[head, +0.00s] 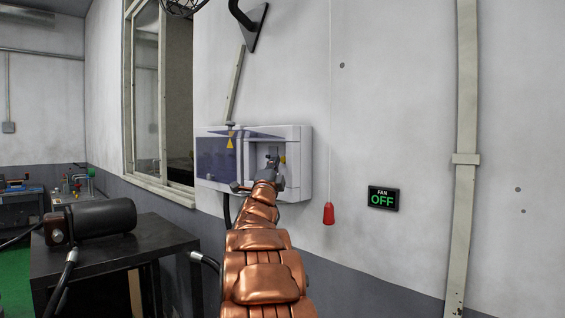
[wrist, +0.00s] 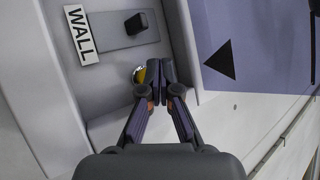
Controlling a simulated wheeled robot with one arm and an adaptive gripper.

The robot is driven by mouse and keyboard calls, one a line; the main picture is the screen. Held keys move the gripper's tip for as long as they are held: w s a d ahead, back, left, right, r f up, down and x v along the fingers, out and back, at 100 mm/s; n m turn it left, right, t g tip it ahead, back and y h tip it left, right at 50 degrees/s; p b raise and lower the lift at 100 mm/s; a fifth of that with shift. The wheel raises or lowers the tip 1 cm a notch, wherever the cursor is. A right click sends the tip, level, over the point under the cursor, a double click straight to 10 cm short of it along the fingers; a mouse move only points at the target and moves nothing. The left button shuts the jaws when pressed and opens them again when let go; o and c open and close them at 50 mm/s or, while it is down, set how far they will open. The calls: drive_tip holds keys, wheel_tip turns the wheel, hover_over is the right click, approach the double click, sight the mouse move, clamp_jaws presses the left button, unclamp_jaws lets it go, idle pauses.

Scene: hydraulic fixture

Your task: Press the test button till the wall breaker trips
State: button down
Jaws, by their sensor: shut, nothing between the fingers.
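The pale breaker box (head: 305,165) is on the wall in the head view, with its right part open. In the wrist view, the box interior holds a WALL label (wrist: 82,35) and a black breaker switch (wrist: 137,23) on a grey plate. A yellow button with a bright rim (wrist: 139,75) is below the switch, partly hidden by my fingers. My gripper (wrist: 160,72) is shut and empty, its fingertips at the button's right edge. I cannot tell whether they touch it. In the head view, my gripper (head: 271,163) is at the box's opening.
A bluish cover (head: 214,160) with a warning triangle spans the box's left part. A dark table (head: 120,243) with a black cylinder (head: 100,220) stands at lower left.

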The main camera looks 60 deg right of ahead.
drive_tip(key=shift+s+d+b, duration=0.1)
drive_tip(key=shift+d+b, duration=0.2)
drive_tip(key=shift+s+d+b, duration=0.15)
drive_tip(key=shift+d+b, duration=0.3)
drive_tip(key=shift+d, duration=0.15)
idle(1.1)
drive_tip(key=shift+a, duration=0.1)
drive_tip(key=shift+w+a, duration=0.25)
drive_tip(key=shift+a, duration=0.6)
drive_tip(key=shift+a, duration=0.15)
drive_tip(key=shift+w+a, duration=0.2)
drive_tip(key=shift+a, duration=0.55)
drive_tip(key=shift+w+a, duration=0.25)
drive_tip(key=shift+a, duration=0.55)
drive_tip(key=shift+w+a, duration=0.2)
drive_tip(key=shift+a, duration=0.55)
